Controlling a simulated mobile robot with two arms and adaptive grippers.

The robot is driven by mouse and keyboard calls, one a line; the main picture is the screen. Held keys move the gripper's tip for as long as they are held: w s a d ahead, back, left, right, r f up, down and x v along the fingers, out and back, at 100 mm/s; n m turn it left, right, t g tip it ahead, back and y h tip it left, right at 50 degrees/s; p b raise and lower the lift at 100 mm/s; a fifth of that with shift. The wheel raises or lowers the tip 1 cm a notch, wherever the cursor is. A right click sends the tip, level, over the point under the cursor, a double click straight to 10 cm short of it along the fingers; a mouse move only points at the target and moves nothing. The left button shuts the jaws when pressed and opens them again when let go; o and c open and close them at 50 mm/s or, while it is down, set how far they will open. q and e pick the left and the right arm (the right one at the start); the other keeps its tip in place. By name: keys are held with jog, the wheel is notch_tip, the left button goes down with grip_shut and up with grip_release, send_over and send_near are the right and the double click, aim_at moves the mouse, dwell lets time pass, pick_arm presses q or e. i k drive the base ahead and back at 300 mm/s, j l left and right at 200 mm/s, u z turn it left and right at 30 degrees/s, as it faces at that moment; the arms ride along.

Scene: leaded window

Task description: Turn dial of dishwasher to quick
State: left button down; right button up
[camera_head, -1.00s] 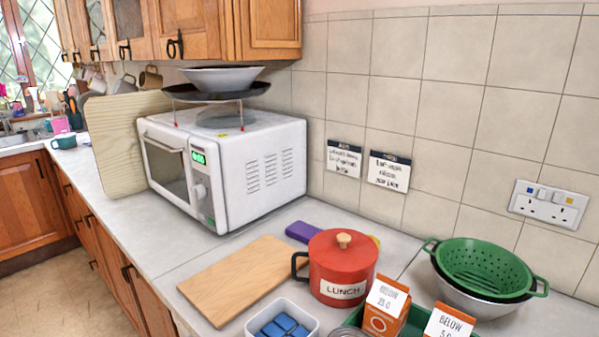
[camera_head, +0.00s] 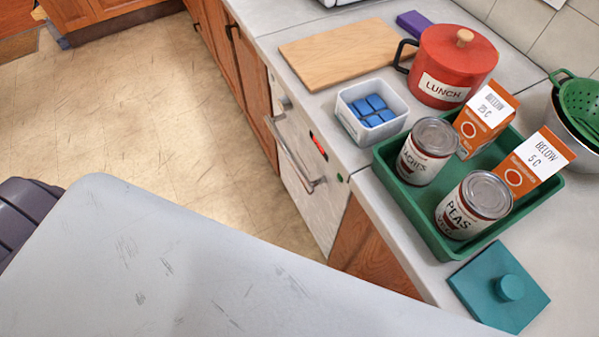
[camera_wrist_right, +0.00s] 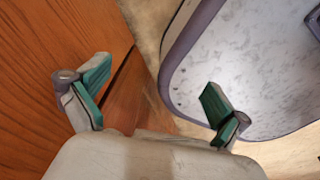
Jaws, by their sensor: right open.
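The dishwasher (camera_head: 312,190) is a white-fronted appliance under the counter in the head view, seen steeply from above, with a bar handle and a small red display. A small round grey knob (camera_head: 284,103), which looks like its dial, sits near the far end of the top panel. Its setting and any labels are too small to read. My right gripper (camera_wrist_right: 155,95) shows only in the right wrist view, open and empty, with teal finger pads beside brown wooden panelling. The dishwasher cannot be made out there. My left gripper is in neither current view.
On the counter above stand a white tub of blue tablets (camera_head: 372,110), a wooden board (camera_head: 340,52), a red pot (camera_head: 450,62) and a green tray (camera_head: 408,200) with cans and cartons. A teal lid (camera_head: 498,288) lies nearer. Open floor (camera_head: 180,110) lies left of the dishwasher.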

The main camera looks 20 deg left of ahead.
aim_at(285, 104)
jog(key=j+z, duration=0.1)
jog(key=z, duration=0.55)
jog(key=j+z, duration=0.75)
jog(key=j, duration=0.15)
jog(key=k+j+z, duration=0.15)
jog(key=j+z, duration=0.2)
jog(key=j, duration=0.1)
